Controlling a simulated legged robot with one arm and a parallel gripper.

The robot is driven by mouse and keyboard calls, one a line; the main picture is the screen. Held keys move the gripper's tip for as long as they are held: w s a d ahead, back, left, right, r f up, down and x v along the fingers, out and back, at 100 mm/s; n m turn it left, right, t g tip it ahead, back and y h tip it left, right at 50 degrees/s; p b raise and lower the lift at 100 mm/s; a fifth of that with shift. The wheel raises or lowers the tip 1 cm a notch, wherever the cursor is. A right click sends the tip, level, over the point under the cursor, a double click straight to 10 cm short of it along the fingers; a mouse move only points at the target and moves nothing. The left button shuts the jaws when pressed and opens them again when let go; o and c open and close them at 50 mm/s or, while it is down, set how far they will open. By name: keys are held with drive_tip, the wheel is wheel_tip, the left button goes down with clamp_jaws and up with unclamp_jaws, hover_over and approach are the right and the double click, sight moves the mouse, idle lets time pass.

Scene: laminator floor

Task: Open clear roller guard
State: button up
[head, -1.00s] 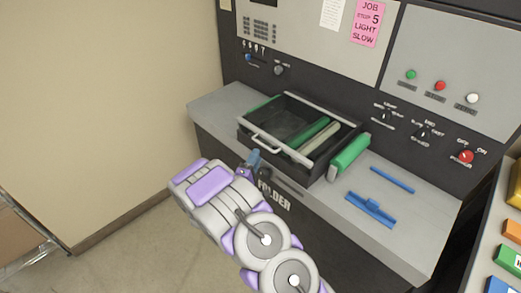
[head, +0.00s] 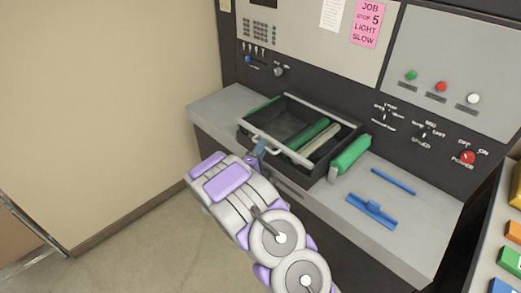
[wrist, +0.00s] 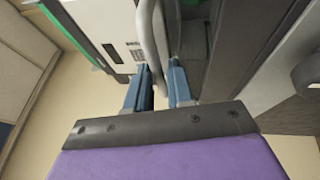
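The clear roller guard (head: 283,121) lies as a see-through panel over the dark roller housing in the head view. Its pale bar handle (head: 276,150) runs along the front edge; it also shows in the wrist view (wrist: 150,38). My gripper (head: 260,149) is at the left part of this handle. A gap shows on the right finger's side. Firm contact cannot be made out.
Green rollers (head: 351,155) lie in and beside the housing. A control panel with a red power knob (head: 467,157) rises behind.

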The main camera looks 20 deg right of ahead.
clamp_jaws()
idle(0.3)
